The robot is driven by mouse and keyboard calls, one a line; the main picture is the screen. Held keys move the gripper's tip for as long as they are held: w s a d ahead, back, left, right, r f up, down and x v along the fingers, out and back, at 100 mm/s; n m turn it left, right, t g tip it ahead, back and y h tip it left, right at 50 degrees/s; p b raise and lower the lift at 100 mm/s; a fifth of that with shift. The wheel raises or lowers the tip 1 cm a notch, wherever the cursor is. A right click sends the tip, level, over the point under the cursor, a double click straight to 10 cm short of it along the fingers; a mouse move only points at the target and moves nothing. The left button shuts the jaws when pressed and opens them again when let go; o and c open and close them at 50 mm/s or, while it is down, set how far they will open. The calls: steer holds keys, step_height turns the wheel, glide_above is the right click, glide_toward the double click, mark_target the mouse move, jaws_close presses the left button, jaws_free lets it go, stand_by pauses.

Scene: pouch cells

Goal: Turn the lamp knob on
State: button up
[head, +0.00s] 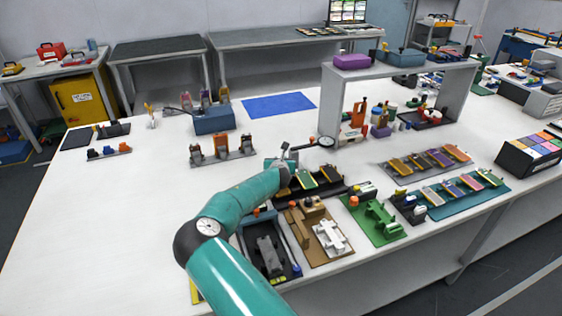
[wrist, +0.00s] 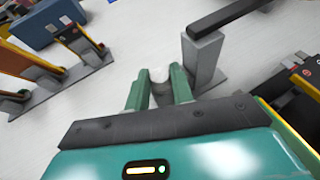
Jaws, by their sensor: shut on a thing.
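My gripper (wrist: 160,88) has its two green fingers closed on the sides of a small pale round knob (wrist: 160,75), with a grey body below it. In the head view my gripper (head: 279,165) is small and partly hidden by my teal arm, and the knob cannot be made out there. The lamp's grey post (wrist: 203,62) stands just right of the fingers, with a dark arm (wrist: 228,14) reaching up and right. In the head view the lamp's round head (head: 326,141) is right of my gripper. Whether it is lit I cannot tell.
A rack of upright cells (head: 222,148) stands left of my gripper, also at the left in the wrist view (wrist: 70,75). A blue bin (head: 213,120) is behind it. A dark tray of cells (head: 310,182) lies close at right.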

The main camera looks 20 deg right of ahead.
steer(key=m+g+h, duration=0.1)
steer(key=m+h, duration=0.1)
steer(key=m+g+h, duration=0.3)
steer(key=m, duration=0.1)
steer(key=shift+w+a+r+g+h, duration=0.1)
steer(key=shift+w+a+g+h, duration=0.2)
steer(key=shift+w+h, duration=0.1)
steer(key=shift+w+a+m+g+h, duration=0.1)
steer(key=shift+m+g+h, duration=0.9)
steer(key=shift+m+g, duration=1.5)
steer(key=shift+h, duration=0.3)
steer(key=o, duration=0.7)
steer(key=v, duration=1.3)
steer(key=shift+a+r, duration=0.2)
steer(key=shift+a, duration=0.1)
